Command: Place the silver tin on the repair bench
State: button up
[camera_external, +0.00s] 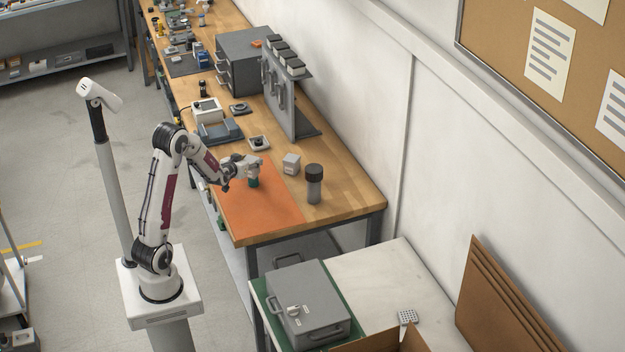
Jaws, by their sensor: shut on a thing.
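My gripper (252,174) is over the orange mat (258,215) on the wooden bench (348,192). It is shut on a small dark green thing (253,183), which is mostly hidden by the fingers. I cannot tell whether this is the silver tin, or whether it touches the mat. A grey cylinder with a black top (314,188) stands upright to the right of the mat. A small pale grey box (291,164) stands behind it. Neither touches my gripper.
A square device (259,143), a blue-grey tray (220,132) and an upright grey rack (280,100) stand farther back on the bench. The front of the mat is clear. A grey case (308,305) sits on a green mat on the lower table.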

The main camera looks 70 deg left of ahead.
aim_at(251, 172)
jog(key=shift+f, duration=2.8)
jog(key=shift+f, duration=2.05)
jog(key=shift+f, duration=0.1)
jog(key=o, duration=1.4)
jog(key=shift+o, duration=0.2)
jog(key=v, duration=0.7)
jog(key=shift+s+d, duration=0.2)
jog(key=shift+s, duration=0.05)
